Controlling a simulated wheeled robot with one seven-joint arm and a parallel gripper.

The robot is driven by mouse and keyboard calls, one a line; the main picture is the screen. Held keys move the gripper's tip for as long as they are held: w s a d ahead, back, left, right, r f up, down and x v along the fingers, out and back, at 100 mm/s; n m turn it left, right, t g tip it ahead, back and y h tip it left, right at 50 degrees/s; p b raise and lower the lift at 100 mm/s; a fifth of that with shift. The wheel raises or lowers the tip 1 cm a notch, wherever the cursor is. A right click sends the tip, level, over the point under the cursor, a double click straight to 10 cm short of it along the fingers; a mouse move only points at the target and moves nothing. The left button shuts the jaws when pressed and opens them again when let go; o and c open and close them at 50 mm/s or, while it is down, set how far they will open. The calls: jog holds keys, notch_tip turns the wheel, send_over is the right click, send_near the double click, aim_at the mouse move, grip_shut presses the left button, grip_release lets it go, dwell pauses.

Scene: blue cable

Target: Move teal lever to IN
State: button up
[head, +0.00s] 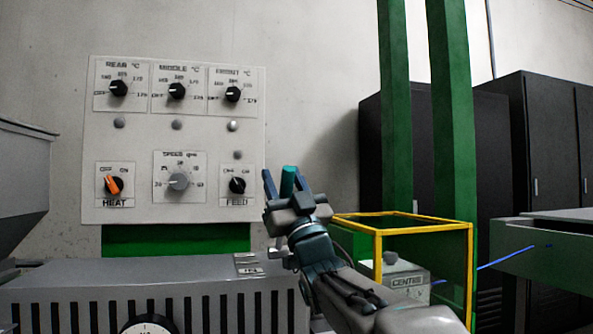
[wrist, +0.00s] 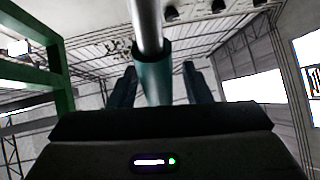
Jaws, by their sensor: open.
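The teal lever (head: 288,180) stands up between the two fingers of my gripper (head: 284,183) in the head view. In the wrist view the lever's teal sleeve (wrist: 153,80) with a grey metal rod above it lies between the fingers of my gripper (wrist: 160,85). The fingers are apart, with a gap visible on each side of the sleeve. The lever's base is hidden behind my gripper in the head view. Small label plates (head: 248,264) lie on the grey machine top left of my gripper; I cannot read IN on them.
A control panel (head: 140,140) with several knobs is on the wall at left. A grey slatted machine housing (head: 200,290) is below. A yellow-framed guard (head: 425,228) stands right of my gripper, by green posts (head: 452,120). A blue cable (head: 508,258) runs at right.

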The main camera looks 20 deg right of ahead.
notch_tip(320, 180, up, 5)
jog(key=shift+f+p, duration=0.15)
jog(key=shift+p, duration=1.1)
jog(key=s+d+r+p, duration=0.3)
jog(key=s+d+r, duration=0.3)
jog(key=d, duration=0.3)
jog(key=shift+s+d, duration=0.25)
jog(key=shift+d, duration=0.1)
